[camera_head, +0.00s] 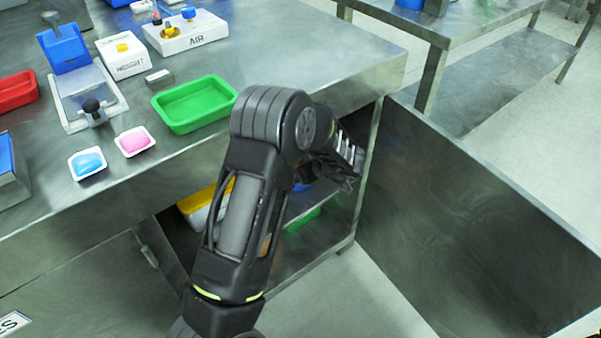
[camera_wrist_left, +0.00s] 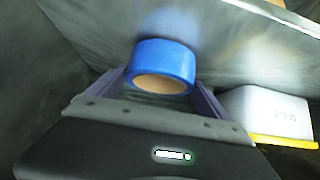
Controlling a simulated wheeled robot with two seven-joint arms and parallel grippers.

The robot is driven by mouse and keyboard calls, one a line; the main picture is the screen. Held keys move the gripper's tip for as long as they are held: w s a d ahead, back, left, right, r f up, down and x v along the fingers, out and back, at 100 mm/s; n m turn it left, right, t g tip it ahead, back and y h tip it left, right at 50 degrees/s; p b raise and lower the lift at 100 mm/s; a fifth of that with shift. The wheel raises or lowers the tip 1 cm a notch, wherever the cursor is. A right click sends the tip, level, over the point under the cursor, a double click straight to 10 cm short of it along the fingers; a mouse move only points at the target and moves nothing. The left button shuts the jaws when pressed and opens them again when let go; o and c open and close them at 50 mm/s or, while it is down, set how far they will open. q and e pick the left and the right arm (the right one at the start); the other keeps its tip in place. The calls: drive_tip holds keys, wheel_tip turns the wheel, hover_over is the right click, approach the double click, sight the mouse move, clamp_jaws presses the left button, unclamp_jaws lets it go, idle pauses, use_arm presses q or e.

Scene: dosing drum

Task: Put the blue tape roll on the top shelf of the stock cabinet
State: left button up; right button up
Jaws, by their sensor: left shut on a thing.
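My left gripper (camera_wrist_left: 160,84) is shut on the blue tape roll (camera_wrist_left: 163,62), which sits between its two fingers in the wrist view. In the head view my left gripper (camera_head: 340,168) is at the open front of the stock cabinet (camera_head: 366,160), under the bench top. My own arm hides much of the opening. A small blue patch (camera_head: 300,187) shows beside the hand; I cannot tell whether it is the roll. Inside the cabinet, a white box with a yellow edge (camera_wrist_left: 265,110) stands to the right of the gripper in the wrist view. My right gripper is not in view.
The open cabinet door (camera_head: 460,220) stands at the right. A green bin (camera_head: 303,218) shows low in the cabinet. On the bench are a green tray (camera_head: 195,103), blue and pink dishes, a red tray (camera_head: 17,91) and dosing equipment. A second table (camera_head: 455,22) stands behind.

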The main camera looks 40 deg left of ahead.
use_arm(q)
drive_tip(key=o, duration=1.4)
drive_tip(key=shift+f, duration=0.1)
drive_tip(key=shift+p+v, duration=1.95)
drive_tip(key=shift+v, duration=4.15)
